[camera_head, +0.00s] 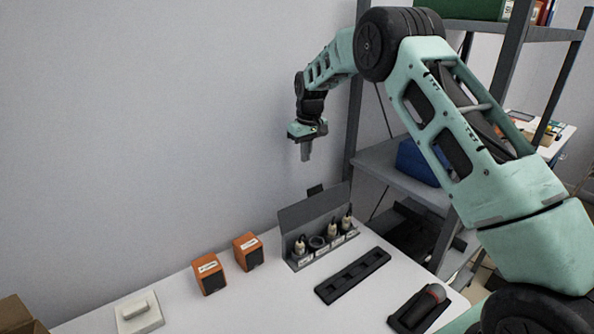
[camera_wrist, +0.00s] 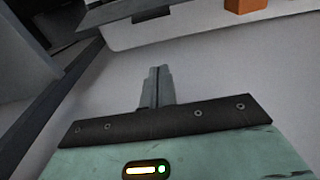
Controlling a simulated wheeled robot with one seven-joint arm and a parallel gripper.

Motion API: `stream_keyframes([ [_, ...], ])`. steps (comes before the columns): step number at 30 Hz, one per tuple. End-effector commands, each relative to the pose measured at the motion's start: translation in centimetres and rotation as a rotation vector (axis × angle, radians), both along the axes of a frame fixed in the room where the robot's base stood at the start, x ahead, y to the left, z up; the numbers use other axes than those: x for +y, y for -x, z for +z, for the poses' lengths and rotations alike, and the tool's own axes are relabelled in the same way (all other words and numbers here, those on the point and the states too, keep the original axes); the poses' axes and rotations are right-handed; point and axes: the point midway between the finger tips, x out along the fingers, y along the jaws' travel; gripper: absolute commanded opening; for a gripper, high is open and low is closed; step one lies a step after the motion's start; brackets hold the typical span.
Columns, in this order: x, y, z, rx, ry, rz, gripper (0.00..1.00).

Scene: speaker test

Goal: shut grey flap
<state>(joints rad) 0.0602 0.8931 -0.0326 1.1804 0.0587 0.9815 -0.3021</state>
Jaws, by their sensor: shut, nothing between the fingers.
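The grey flap (camera_head: 312,209) stands raised at the back of a grey box (camera_head: 300,262) on the white table. The box is open and holds several pale connectors or bulbs in a row. My gripper (camera_head: 306,156) hangs in the air above and behind the raised flap, near the wall, apart from it. Its fingers point down and are shut with nothing between them. The shut fingers also show in the wrist view (camera_wrist: 160,75). A dark grey panel shows at the top of the wrist view, but I cannot tell if it is the flap.
Two orange speakers (camera_head: 209,274) (camera_head: 248,251) stand left of the box. A black slotted tray (camera_head: 352,275) lies in front of it. A microphone-like item (camera_head: 431,295) lies in a black holder at right. A grey shelf rack (camera_head: 392,166) stands behind right. A white device (camera_head: 138,311) sits front left.

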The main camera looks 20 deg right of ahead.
Motion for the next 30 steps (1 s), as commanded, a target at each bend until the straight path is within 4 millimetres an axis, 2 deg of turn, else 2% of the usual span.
stream_keyframes([
  [5, 0.1, -0.1, -2.3, 0.003, 0.0, 0.0, 0.0],
  [16, 0.3, -0.7, -9.7, 0.003, -0.001, 0.001, 0.0],
  [18, 0.1, 0.3, -8.7, -0.001, -0.001, 0.001, 0.0],
  [24, -0.3, 2.3, -8.5, 0.0, -0.001, 0.0, 0.0],
  [30, -0.5, 3.0, -8.5, -0.001, -0.001, 0.001, 0.0],
])
